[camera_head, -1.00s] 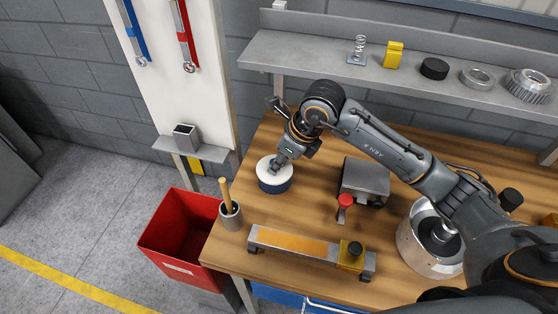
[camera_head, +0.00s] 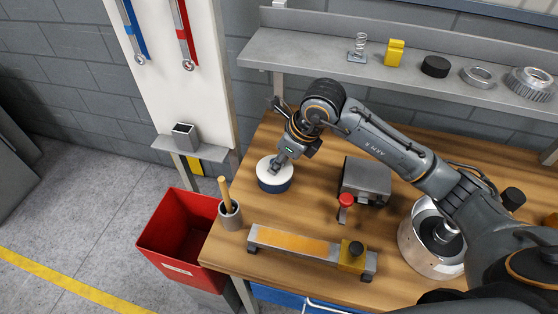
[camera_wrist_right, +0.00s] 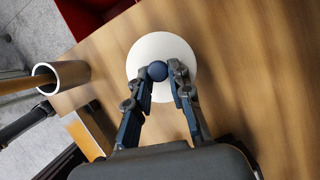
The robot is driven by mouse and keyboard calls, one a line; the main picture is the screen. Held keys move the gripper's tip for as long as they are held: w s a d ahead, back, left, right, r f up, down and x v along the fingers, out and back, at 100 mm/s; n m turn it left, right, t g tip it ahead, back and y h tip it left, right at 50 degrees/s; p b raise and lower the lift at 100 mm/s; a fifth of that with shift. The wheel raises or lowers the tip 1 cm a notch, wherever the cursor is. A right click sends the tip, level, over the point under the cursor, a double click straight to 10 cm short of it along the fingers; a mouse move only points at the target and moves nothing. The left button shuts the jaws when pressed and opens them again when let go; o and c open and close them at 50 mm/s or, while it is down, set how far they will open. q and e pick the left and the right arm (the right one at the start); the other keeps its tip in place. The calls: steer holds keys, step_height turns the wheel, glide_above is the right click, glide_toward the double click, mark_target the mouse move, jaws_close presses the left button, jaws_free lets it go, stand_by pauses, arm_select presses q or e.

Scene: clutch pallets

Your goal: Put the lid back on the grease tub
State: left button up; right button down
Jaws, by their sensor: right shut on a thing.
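The grease tub (camera_head: 274,186) is a low dark blue tub on the wooden bench, near its left back part. Its white round lid (camera_head: 265,170) lies on top of it and looks level; I cannot tell if it is fully seated. My right gripper (camera_head: 277,164) reaches down over the lid from above. In the right wrist view the lid (camera_wrist_right: 160,48) shows as a white disc with a blue ball knob (camera_wrist_right: 157,71). My right gripper (camera_wrist_right: 159,76) is shut on that knob. The tub is hidden under the lid there. My left gripper is not in view.
A grey cup with a wooden handle (camera_head: 230,216) stands at the bench's left edge. A grey box (camera_head: 366,180) and a red-knobbed lever (camera_head: 345,203) stand right of the tub. An orange-topped bar fixture (camera_head: 295,243) lies in front. A red bin (camera_head: 170,230) stands left.

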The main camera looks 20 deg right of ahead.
steer(key=shift+b, duration=0.3)
stand_by(0.6)
stand_by(0.4)
steer(key=c, duration=0.6)
jaws_free()
steer(key=shift+c, duration=0.2)
steer(key=shift+r+p, duration=1.95)
steer(key=shift+r, duration=1.55)
jaws_close()
